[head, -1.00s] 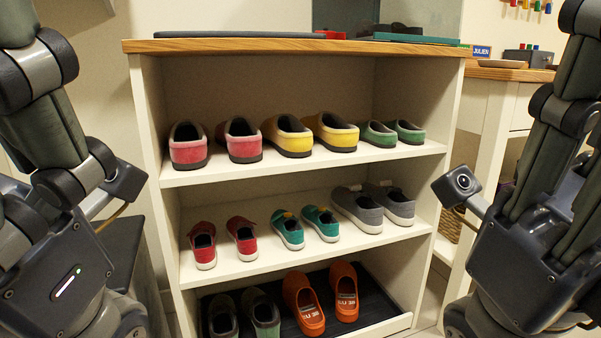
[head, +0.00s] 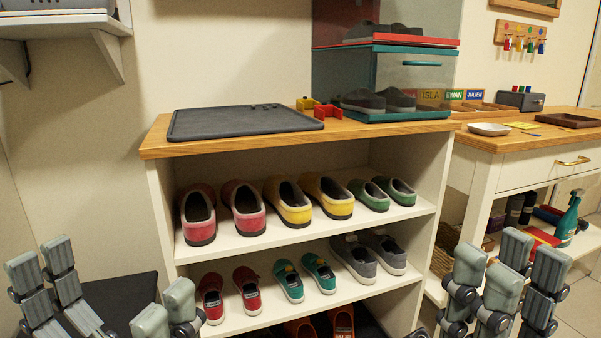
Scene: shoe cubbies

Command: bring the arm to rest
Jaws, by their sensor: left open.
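My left gripper (head: 105,285) is at the lower left, in front of the shoe cubby. Its fingers point up and stand wide apart, with nothing between them. My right gripper (head: 508,268) is at the lower right, in front of the side table. Its fingers also point up and stand much closer together; I see nothing held, and I cannot tell if they are shut. Both grippers are cut off by the bottom edge. Neither appears to touch the shoe cubby (head: 430,180).
Pink shoes (head: 243,215), yellow shoes (head: 288,203) and green shoes (head: 368,196) fill the upper shelf. Red, teal and grey shoes (head: 353,262) stand below. A dark mat (head: 240,121) and a clear box (head: 430,75) are on top. A side table (head: 535,145) stands at right.

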